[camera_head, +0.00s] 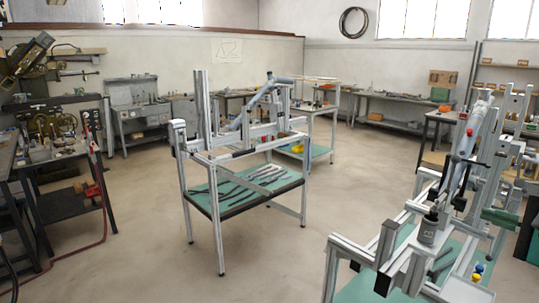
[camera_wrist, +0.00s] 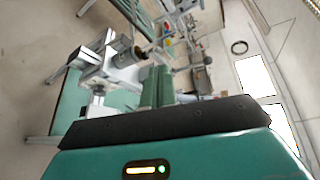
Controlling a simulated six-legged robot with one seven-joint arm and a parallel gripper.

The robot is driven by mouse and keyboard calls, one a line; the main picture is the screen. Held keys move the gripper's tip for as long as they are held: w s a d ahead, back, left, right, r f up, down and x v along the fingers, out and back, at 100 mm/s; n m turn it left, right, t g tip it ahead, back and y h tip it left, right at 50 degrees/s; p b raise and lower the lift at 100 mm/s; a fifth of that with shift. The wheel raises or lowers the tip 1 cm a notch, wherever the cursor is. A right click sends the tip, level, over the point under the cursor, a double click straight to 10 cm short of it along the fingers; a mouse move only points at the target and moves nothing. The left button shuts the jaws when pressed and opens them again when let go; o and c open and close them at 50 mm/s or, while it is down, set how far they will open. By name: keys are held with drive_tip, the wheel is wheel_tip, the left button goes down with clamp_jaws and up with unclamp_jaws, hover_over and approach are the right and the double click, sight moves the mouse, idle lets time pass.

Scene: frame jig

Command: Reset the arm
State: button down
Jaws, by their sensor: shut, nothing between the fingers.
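My gripper (camera_wrist: 157,88) shows in the wrist view as two green fingers side by side, shut, with nothing visible between them. The fingers stick out beyond the dark edge of my wrist. An aluminium frame jig (camera_wrist: 108,65) lies beyond them to the upper left, apart from the fingers as far as I can tell. In the head view the near frame jig (camera_head: 389,238) stands at the right, with upright profiles and clamps.
A second aluminium jig table (camera_head: 213,160) with a green lower shelf stands in the middle. A workbench (camera_head: 60,160) with tools is at the left. More benches (camera_head: 400,98) line the back wall. The floor (camera_head: 130,250) between them is clear.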

drive_tip(key=w+a+f+n+g+y, duration=0.2)
drive_tip(key=a+f+n+g, duration=0.15)
drive_tip(key=a, duration=0.75)
drive_tip(key=s+a+f+n+g+h, duration=0.1)
drive_tip(key=s+a+f+n+g, duration=0.1)
drive_tip(key=s+a+f+n, duration=0.2)
drive_tip(key=s+a+f+n+g+h, duration=0.2)
drive_tip(key=a+n, duration=0.4)
drive_tip(key=a, duration=0.3)
drive_tip(key=s+a+f+n+g+h, duration=0.2)
drive_tip(key=s+a+f+n, duration=0.3)
drive_tip(key=a+f, duration=0.1)
drive_tip(key=shift+s+a, duration=0.35)
drive_tip(key=shift+a, duration=0.3)
drive_tip(key=shift+f, duration=0.1)
